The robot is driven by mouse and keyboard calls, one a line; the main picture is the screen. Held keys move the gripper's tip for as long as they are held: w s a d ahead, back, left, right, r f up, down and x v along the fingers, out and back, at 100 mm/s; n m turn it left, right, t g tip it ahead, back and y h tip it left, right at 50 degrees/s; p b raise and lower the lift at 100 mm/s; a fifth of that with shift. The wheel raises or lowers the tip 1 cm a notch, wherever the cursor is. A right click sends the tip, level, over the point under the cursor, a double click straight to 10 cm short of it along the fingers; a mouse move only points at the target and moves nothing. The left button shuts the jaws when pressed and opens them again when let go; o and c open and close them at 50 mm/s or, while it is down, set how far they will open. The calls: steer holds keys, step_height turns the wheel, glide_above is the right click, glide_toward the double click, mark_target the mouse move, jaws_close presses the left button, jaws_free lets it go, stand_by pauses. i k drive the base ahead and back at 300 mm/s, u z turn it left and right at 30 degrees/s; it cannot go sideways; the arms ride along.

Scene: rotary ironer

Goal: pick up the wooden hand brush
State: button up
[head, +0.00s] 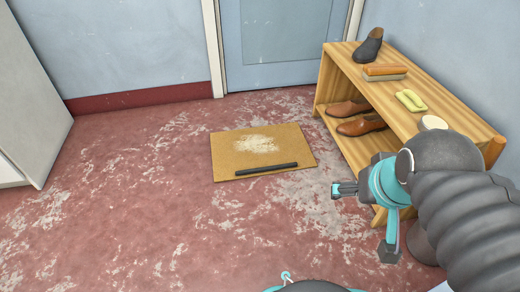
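The wooden hand brush (385,71) lies on the top board of a wooden shoe rack (350,60), with its orange-brown back up and pale bristles below. It is between a dark ankle boot and a yellow-green object. My gripper (362,221) is in front of the rack, nearer the camera and lower in the picture than the brush. Its two fingers look spread well apart, one pointing left and one down, with nothing seen between them. It is clear of the brush.
The dark boot (368,46), yellow-green object (410,100) and a pale round item (433,122) share the top board. Brown shoes (361,126) stand below. A tan mat (225,150) with pale powder and a dark bar lies left. Open floor surrounds it.

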mark_target(374, 73)
steer(key=u, duration=0.85)
steer(key=i, duration=1.45)
steer(key=z, duration=2.1)
